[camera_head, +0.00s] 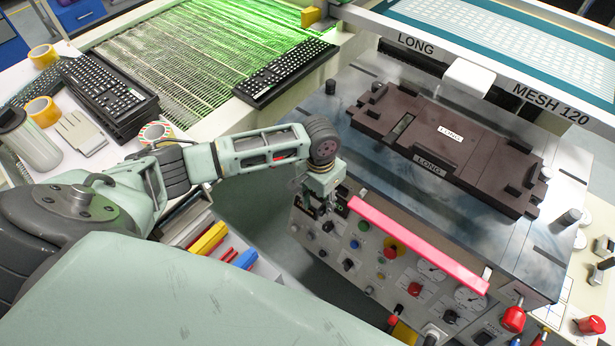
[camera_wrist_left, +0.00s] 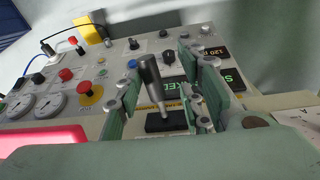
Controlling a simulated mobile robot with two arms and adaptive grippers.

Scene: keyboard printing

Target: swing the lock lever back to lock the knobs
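The lock lever (camera_wrist_left: 152,82) shows in the left wrist view as a metal rod with a dark grip, rising tilted from a black slotted base (camera_wrist_left: 166,122) on the control panel. My left gripper (camera_wrist_left: 170,80) is open, with one green finger on each side of the lever. I see no clear contact between fingers and lever. In the head view my left gripper (camera_head: 320,205) is at the panel's upper left corner, and the lever cannot be made out there. A green-lit display behind the lever shows letters ending in "KED"; the rest is hidden. My right gripper is out of view.
The control panel (camera_head: 400,275) carries several knobs, buttons and gauges close to the gripper. A pink bar (camera_head: 415,243) runs along its top edge. A dark brown keyboard fixture (camera_head: 450,150) lies on the machine bed. Keyboards (camera_head: 108,88) and tape rolls lie at the left.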

